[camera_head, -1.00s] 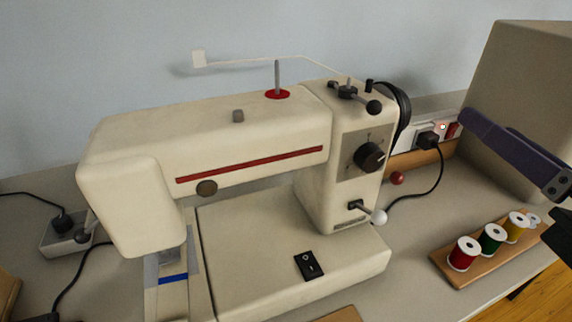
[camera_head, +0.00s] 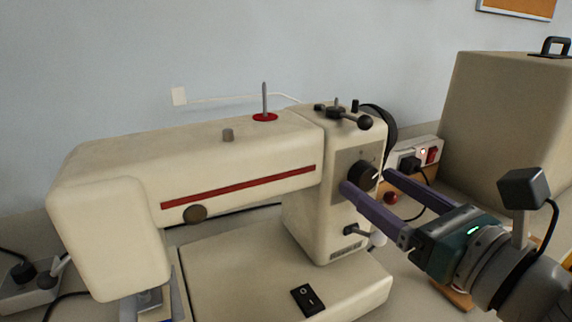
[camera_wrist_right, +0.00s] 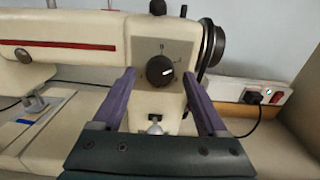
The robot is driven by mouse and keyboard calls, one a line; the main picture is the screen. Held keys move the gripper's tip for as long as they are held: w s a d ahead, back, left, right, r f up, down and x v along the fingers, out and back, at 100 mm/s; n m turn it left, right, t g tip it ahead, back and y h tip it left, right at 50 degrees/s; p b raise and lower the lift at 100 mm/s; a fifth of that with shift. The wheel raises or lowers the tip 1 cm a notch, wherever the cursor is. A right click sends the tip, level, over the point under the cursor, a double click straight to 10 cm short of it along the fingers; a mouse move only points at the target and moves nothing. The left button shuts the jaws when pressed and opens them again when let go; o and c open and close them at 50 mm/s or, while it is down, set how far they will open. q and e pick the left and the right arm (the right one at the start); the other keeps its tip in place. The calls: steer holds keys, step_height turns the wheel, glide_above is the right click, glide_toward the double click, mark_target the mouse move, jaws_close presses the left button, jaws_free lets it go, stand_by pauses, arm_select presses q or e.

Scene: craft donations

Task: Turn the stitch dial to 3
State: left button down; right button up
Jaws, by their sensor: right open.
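The cream sewing machine (camera_head: 240,165) stands on the counter. Its stitch dial (camera_head: 365,174) is a round black knob on the front of the right column. In the right wrist view the dial (camera_wrist_right: 160,71) has a white mark pointing right and slightly up; the printed figures around it are too small to read. My right gripper (camera_head: 367,180) reaches in from the right, open, with one purple finger on each side of the dial. In the right wrist view the fingers (camera_wrist_right: 159,73) show gaps to the knob on both sides. My left gripper is out of view.
A lever with a white ball (camera_head: 377,239) sits below the dial. A black knobbed lever (camera_head: 364,122) and the handwheel (camera_head: 382,128) are above and behind. A power strip (camera_head: 436,151) and a large beige case (camera_head: 505,125) stand to the right.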

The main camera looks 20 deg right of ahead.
steer(key=shift+w, duration=0.3)
jaws_close()
stand_by(0.5)
